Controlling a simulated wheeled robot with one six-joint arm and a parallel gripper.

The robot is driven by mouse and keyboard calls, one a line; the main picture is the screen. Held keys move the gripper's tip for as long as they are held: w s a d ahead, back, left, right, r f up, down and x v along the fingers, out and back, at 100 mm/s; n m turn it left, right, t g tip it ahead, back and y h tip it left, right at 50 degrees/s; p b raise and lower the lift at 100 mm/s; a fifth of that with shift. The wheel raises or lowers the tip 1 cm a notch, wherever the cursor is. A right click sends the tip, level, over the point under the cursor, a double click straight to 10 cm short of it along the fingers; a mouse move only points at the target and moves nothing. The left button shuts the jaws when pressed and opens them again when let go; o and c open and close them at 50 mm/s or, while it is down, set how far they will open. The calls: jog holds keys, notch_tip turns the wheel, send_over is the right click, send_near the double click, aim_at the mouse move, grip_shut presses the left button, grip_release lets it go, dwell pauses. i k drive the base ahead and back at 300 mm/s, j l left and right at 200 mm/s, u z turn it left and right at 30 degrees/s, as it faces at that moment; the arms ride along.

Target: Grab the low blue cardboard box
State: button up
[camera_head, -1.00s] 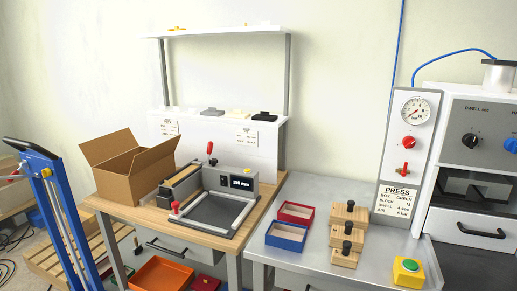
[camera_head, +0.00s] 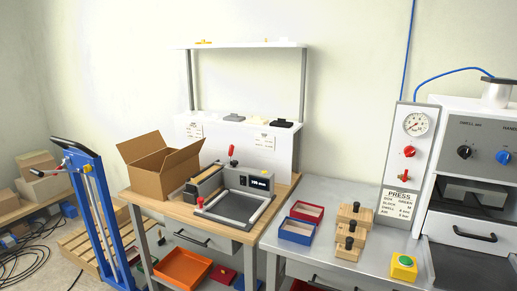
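The low blue cardboard box (camera_head: 297,230) is an open, shallow tray with a pale inside. It sits upright on the left part of the grey metal bench (camera_head: 341,273), near its edge beside the wooden table. A similar red box (camera_head: 306,211) stands just behind it, very close; I cannot tell whether they touch. My gripper is not in view.
Wooden blocks with black knobs (camera_head: 350,243) stand right of the blue box. A yellow button box (camera_head: 403,266) is near the bench front. The press (camera_head: 406,165) rises at the right. A wooden table (camera_head: 192,213) with a fixture and an open carton (camera_head: 160,160) adjoins on the left.

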aim_at(299, 231)
jog(key=i+l+u, duration=0.25)
jog(key=i+u, duration=0.2)
jog(key=i+l+u, duration=0.45)
jog(key=i+l, duration=0.05)
